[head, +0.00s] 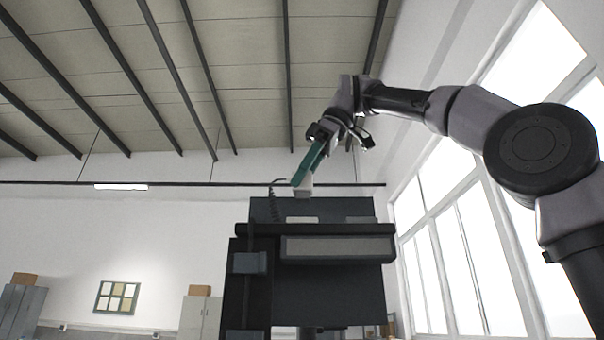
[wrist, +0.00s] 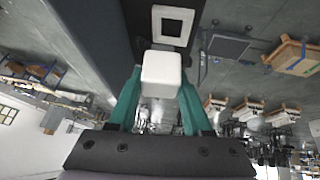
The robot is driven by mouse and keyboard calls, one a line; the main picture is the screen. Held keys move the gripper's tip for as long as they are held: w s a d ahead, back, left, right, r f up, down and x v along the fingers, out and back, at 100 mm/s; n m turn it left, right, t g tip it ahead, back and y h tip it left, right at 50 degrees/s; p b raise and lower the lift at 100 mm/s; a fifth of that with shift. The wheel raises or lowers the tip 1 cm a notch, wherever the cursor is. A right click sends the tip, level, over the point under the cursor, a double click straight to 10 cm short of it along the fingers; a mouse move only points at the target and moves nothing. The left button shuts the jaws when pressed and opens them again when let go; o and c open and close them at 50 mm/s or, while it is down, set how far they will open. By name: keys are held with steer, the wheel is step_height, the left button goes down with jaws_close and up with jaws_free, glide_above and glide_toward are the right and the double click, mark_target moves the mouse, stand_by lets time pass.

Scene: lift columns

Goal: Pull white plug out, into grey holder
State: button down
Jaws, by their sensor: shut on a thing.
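My gripper (wrist: 160,100) has teal fingers, shut on the white plug (wrist: 162,72), a pale block between the fingertips. In the head view my gripper (head: 305,178) points down and left, with the white plug (head: 304,187) at its tip, by the top edge of the dark column unit (head: 335,295). A white square frame with a dark centre (wrist: 172,25) lies just beyond the plug in the wrist view. A gap seems to show between them, but I cannot tell whether the plug touches anything below. I cannot surely identify the grey holder.
A thin dark cable (head: 277,184) hangs at the unit's upper left. A black ledge (head: 300,229) crosses the unit, with a grey box front (head: 338,248) under it. Cabinets (head: 196,315) stand far behind. Free air surrounds the arm above the unit.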

steer(key=shift+f, duration=0.65)
steer(key=shift+d, duration=5.2)
steer(key=shift+f, duration=2.2)
jaws_free()
